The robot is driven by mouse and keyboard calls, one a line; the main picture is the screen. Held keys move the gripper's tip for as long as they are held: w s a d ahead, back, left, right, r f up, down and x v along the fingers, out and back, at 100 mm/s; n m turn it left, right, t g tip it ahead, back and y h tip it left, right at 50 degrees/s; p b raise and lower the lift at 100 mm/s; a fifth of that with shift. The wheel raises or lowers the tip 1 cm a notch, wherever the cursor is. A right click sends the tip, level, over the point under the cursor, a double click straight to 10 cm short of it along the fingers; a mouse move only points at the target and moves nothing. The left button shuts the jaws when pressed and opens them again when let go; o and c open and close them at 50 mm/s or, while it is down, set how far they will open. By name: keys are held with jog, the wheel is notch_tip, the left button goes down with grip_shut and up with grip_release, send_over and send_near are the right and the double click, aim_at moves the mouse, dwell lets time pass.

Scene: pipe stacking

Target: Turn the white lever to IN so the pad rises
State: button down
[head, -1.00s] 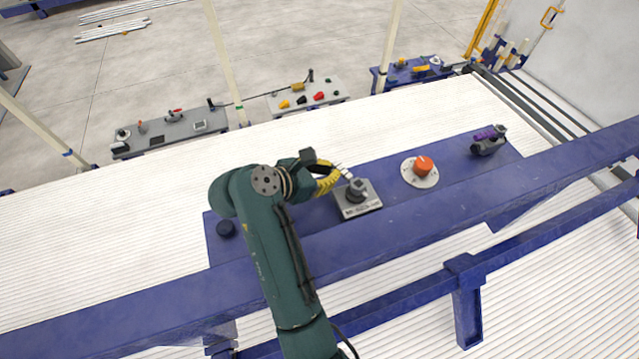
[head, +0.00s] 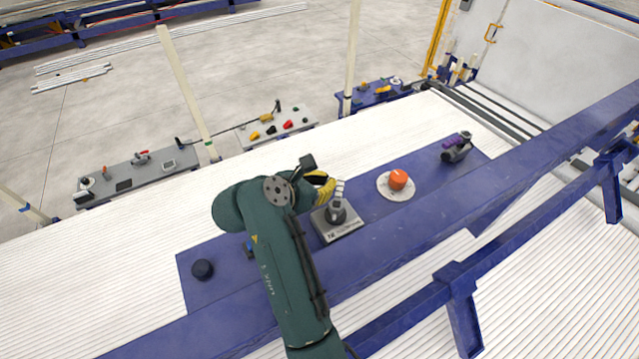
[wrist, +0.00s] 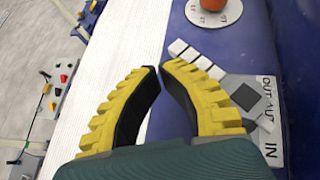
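The white lever (wrist: 196,57) is a row of white segments on a dark square hub (wrist: 246,96), mounted on a grey plate (wrist: 268,140) with OUT, AUT and IN labels. The lever points away from the IN label. In the head view the lever (head: 340,188) stands up from its plate (head: 338,228). My gripper (wrist: 159,67) has yellow ribbed fingers with black inner pads. Its tips nearly meet, with nothing between them. It is beside the lever, and I cannot tell if it touches. My gripper (head: 329,184) is left of the lever in the head view. I cannot identify the pad.
An orange knob (head: 398,179) on a white disc and a purple-and-black device (head: 456,147) stand to the right on the blue beam (head: 375,235). A dark round knob (head: 203,268) is at left. Panels with controls stand beyond the white ribbed surface (head: 110,265).

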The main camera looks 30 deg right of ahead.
jog(key=shift+s+d, duration=0.1)
jog(key=shift+d, duration=0.2)
dwell(0.4)
jog(key=w+a+r, duration=0.5)
jog(key=w+a, duration=0.1)
jog(key=shift+w+a, duration=0.15)
jog(key=shift+a, duration=0.05)
dwell(0.5)
